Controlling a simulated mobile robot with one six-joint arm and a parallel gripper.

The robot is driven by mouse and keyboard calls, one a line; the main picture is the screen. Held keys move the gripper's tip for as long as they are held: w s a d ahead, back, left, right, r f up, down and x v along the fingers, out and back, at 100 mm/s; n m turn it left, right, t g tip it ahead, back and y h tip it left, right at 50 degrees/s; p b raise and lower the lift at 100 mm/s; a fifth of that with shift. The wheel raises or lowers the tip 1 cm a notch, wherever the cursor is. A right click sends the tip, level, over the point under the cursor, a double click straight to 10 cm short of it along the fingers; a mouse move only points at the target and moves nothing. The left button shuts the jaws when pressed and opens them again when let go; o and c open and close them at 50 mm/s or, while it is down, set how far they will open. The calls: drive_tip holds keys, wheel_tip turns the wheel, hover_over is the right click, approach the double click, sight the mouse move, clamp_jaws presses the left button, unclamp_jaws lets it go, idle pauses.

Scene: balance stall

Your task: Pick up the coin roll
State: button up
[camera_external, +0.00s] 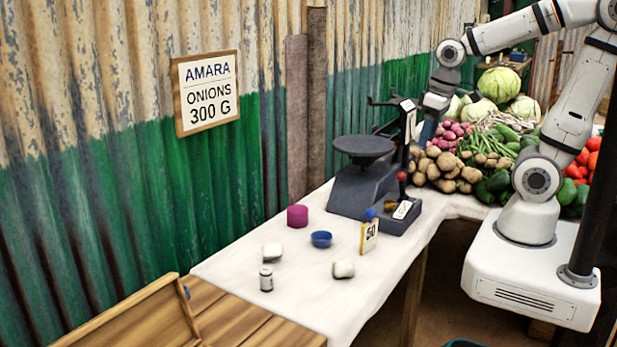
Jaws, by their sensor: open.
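A small upright whitish cylinder with a dark label (266,278) stands at the near left of the white-covered table; it may be the coin roll, but it is too small to be sure. My gripper (419,132) is at the far end of the table, pointing down beside the scale and the vegetables, well away from both cylinders. Its fingers are small and partly lost against the dark scale parts. It is open, and I see nothing held in it.
A dark balance scale (375,192) with a round pan stands mid-table. Vegetables (447,168) crowd the far end. A wooden tray (140,318) sits at front left.

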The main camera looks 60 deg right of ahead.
drive_tip(key=w+a+n, duration=0.1)
drive_tip(key=w+a, duration=0.6)
drive_tip(key=w, duration=0.3)
drive_tip(key=n+g+b, duration=0.1)
drive_tip(key=n+g, duration=0.1)
drive_tip(key=n, duration=0.1)
hover_over(265, 269)
wheel_tip(265, 269, down, 18)
drive_tip(key=shift+d+f, duration=0.1)
drive_tip(key=shift+f, duration=0.1)
drive_tip(key=f, duration=0.7)
drive_tip(key=shift+a+f+p, duration=0.2)
drive_tip(key=shift+f+p, duration=0.2)
drive_tip(key=shift+r, duration=0.1)
clamp_jaws()
